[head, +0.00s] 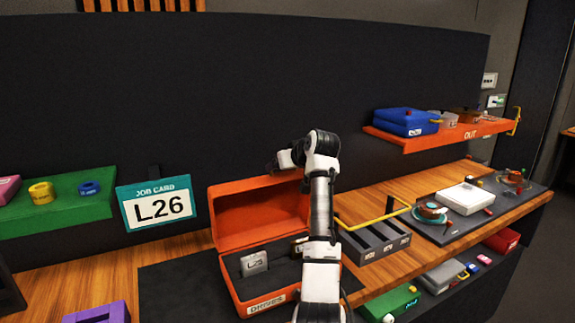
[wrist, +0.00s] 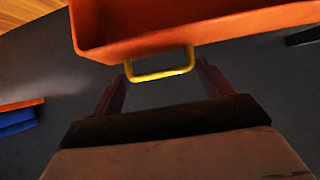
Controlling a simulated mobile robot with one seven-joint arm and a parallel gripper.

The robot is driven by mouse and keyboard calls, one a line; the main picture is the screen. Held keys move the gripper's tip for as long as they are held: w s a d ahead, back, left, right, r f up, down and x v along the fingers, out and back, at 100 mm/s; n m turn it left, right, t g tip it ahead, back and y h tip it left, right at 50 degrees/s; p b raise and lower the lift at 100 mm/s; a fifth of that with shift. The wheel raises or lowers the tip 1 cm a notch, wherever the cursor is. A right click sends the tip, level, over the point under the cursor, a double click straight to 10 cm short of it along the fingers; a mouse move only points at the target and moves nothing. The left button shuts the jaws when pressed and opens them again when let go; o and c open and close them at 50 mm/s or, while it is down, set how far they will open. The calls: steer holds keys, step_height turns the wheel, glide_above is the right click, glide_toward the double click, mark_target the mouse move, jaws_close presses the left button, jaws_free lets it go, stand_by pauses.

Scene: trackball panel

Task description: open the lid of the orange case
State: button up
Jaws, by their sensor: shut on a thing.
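The orange case (head: 240,307), with a "DRIVES" label on its front, sits on a dark mat on the bench. Its lid (head: 255,208) stands raised, roughly upright at the back, so the inside shows. Inside are a grey block marked L25 (head: 254,263) and another block partly hidden by my arm. My gripper (head: 282,163) is at the lid's top edge. In the wrist view the lid (wrist: 200,27) fills the top, and its yellow handle (wrist: 160,75) lies between my fingers, which are shut on it.
A job card reading L26 (head: 157,208) stands left of the case. A grey slotted holder (head: 372,243) with a yellow bar is close on the right. An orange OUT shelf (head: 455,134) holds a blue case at the upper right. A dark panel (head: 200,90) rises behind.

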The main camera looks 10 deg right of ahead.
steer(key=shift+r, duration=0.4)
steer(key=o, duration=1.1)
steer(key=shift+o, duration=0.2)
steer(key=shift+s+f, duration=0.1)
steer(key=shift+f, duration=0.1)
steer(key=b+v, duration=0.5)
steer(key=v, duration=0.9)
